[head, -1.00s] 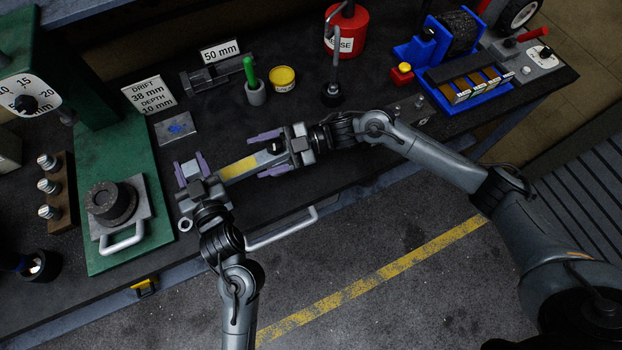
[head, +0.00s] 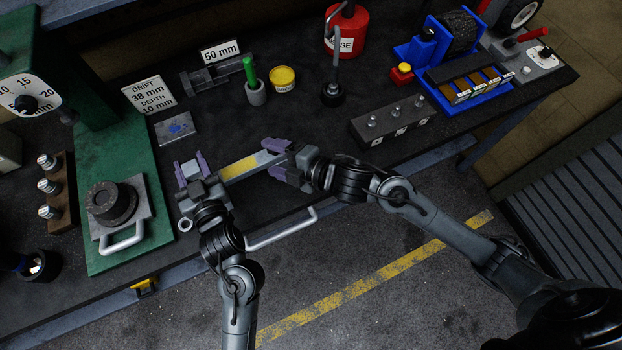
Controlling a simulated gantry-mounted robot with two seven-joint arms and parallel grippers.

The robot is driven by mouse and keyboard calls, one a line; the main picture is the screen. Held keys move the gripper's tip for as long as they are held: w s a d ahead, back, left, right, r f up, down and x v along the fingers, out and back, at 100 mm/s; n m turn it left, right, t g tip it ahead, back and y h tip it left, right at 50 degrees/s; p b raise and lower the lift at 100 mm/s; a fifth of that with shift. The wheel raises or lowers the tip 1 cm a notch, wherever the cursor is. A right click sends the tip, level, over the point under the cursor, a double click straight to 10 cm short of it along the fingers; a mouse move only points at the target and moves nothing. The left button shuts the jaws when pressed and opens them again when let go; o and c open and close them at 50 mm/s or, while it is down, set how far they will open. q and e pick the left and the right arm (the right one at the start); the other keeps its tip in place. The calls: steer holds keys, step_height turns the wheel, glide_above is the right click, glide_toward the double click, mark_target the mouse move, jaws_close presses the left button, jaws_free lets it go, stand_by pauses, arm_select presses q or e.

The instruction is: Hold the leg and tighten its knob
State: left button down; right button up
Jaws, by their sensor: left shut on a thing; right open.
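The leg is a grey bar with a yellow band (head: 240,167), lying slantwise on the dark bench in the head view. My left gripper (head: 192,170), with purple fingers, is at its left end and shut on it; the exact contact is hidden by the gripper. My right gripper (head: 274,160) is open at the leg's right end, its purple fingers on either side of the bar's end. Whether it touches the bar cannot be told. The knob cannot be made out; my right gripper covers that end.
A green press (head: 120,185) stands at the left. A green-handled tool (head: 250,75), yellow tin (head: 283,78) and red can (head: 347,30) stand behind. A block with several bolts (head: 392,122) is at the right. A rail handle (head: 283,231) runs along the bench's front edge.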

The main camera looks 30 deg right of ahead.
steer(key=s+d+f+m+g+h, duration=0.1)
steer(key=s+d+f+m+h, duration=0.5)
steer(key=m, duration=0.4)
steer(key=shift+s+d+g, duration=0.3)
steer(key=shift+s+d, duration=0.2)
steer(key=shift+d, duration=0.25)
arm_select(q)
steer(key=c, duration=0.5)
jaws_free()
steer(key=shift+s, duration=0.1)
